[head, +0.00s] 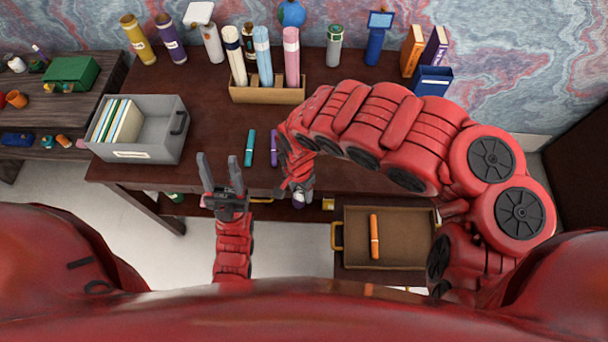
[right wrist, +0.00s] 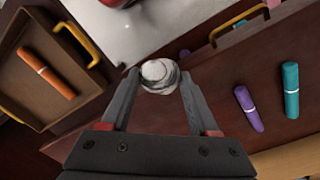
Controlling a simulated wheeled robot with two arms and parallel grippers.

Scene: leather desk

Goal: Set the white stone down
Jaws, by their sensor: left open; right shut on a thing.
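The white stone (right wrist: 158,74) is pinched between the fingertips of my right gripper (right wrist: 160,85) in the right wrist view. In the head view the right gripper (head: 300,190) points down at the desk's front edge, with a small pale part of the stone (head: 299,199) showing below it. The arm hides most of the stone there. My left gripper (head: 221,172) is open and empty, fingers pointing up in the picture, in front of the desk's front edge and left of the right gripper.
A teal marker (head: 250,148) and a purple marker (head: 273,149) lie on the desk (head: 210,120). An open drawer (head: 408,262) holds an orange marker (head: 375,236). A grey bin (head: 165,145) with files stands left; a wooden holder (head: 268,95) with rolls stands behind.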

